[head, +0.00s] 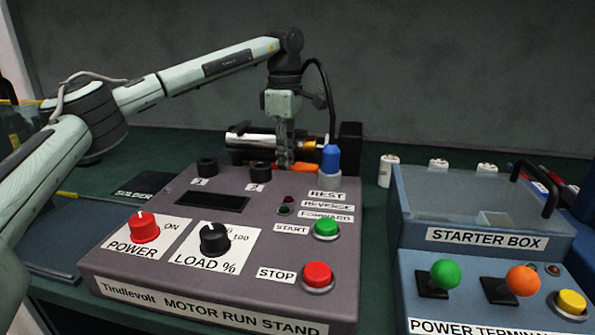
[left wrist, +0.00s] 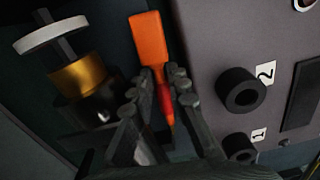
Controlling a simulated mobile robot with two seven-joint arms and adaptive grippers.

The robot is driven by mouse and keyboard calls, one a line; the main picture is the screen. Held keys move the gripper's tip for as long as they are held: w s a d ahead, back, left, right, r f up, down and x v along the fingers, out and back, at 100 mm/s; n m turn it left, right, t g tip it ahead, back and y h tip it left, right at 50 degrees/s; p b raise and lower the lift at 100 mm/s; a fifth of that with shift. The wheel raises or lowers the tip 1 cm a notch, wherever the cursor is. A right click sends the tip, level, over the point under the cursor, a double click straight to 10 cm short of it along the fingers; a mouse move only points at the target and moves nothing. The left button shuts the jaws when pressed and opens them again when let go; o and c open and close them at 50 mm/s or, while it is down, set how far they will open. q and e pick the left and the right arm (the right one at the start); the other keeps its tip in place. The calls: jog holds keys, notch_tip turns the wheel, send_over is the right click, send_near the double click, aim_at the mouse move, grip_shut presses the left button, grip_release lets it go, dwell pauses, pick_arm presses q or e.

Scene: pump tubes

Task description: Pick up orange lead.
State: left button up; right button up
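The orange lead (left wrist: 149,42) has a flat orange body and a thin red part; it lies behind the motor run stand (head: 190,240). In the head view its orange end (head: 308,168) shows just right of the fingertips. My left gripper (head: 285,163) points down behind the stand's back edge. In the left wrist view my left gripper's fingers (left wrist: 157,90) are apart, one on each side of the red part. The right finger looks very close to it; I cannot tell if they touch. My right gripper is not in view.
Black sockets 1 (head: 207,167) and 2 (head: 260,171) rise near the stand's back edge. A silver motor (head: 250,141) lies behind the gripper. A blue-topped post (head: 331,160) stands close on the right. The starter box (head: 485,215) is further right.

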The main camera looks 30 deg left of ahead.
pick_arm(q)
jog(key=shift+f, duration=0.3)
grip_shut()
dwell(1.0)
